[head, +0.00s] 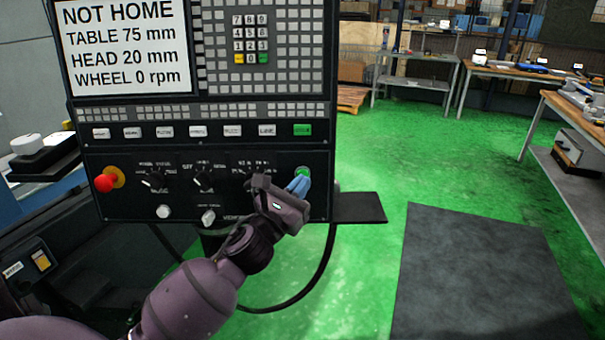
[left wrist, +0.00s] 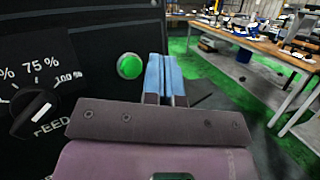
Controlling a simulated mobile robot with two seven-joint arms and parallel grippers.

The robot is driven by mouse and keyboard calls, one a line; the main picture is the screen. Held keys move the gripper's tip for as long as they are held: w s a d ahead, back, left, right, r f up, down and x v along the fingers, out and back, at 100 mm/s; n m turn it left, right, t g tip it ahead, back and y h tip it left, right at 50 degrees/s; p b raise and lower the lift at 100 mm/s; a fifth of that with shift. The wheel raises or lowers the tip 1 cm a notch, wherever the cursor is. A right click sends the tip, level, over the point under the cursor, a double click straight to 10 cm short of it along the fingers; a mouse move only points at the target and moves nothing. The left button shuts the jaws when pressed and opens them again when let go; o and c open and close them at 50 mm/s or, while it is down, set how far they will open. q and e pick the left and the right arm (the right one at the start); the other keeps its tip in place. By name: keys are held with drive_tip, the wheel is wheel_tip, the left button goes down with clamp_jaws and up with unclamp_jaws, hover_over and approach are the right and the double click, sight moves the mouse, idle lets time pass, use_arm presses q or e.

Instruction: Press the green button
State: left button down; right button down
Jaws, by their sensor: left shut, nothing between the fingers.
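The round green button (head: 303,172) is on the lower right of the black control panel (head: 120,210). In the head view my left gripper (head: 299,185) is just below and in front of it, and its blue fingertips overlap the button's lower edge. In the left wrist view the green button (left wrist: 130,66) is in full view, to the left of the blue fingers (left wrist: 165,75). The fingers are shut and empty. I cannot tell from the head view whether they touch the panel; in the wrist view they appear beside the button. My right gripper is in neither view.
A red mushroom button (head: 104,182) is at the panel's left, with dark knobs (head: 204,181) between. A dark shelf (head: 360,207) juts out at the panel's right. Open green floor and a dark mat (head: 480,270) lie further right.

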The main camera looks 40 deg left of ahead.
use_arm(q)
drive_tip(key=shift+s+d+r+p, duration=0.2)
drive_tip(key=shift+s+d, duration=0.2)
drive_tip(key=shift+s, duration=0.15)
drive_tip(key=shift+s+d+r+p, duration=0.1)
drive_tip(key=shift+s+d+p, duration=0.05)
drive_tip(key=shift+s+d, duration=0.35)
drive_tip(key=shift+a, duration=0.1)
drive_tip(key=s+f+n+g, duration=0.25)
drive_tip(key=f+n, duration=0.65)
drive_tip(key=n, duration=0.6)
drive_tip(key=s+f+n+g, duration=0.1)
drive_tip(key=f+n+g, duration=0.2)
drive_tip(key=f+n, duration=0.8)
drive_tip(key=s+d+f+n+g, duration=0.1)
drive_tip(key=s+f+n+g, duration=0.1)
drive_tip(key=s+f+n, duration=0.3)
drive_tip(key=s+d+f+n+g, duration=0.2)
drive_tip(key=s+f+n, duration=0.4)
drive_tip(key=s+f, duration=0.2)
drive_tip(key=shift+s+d+y, duration=0.3)
drive_tip(key=shift+s, duration=0.5)
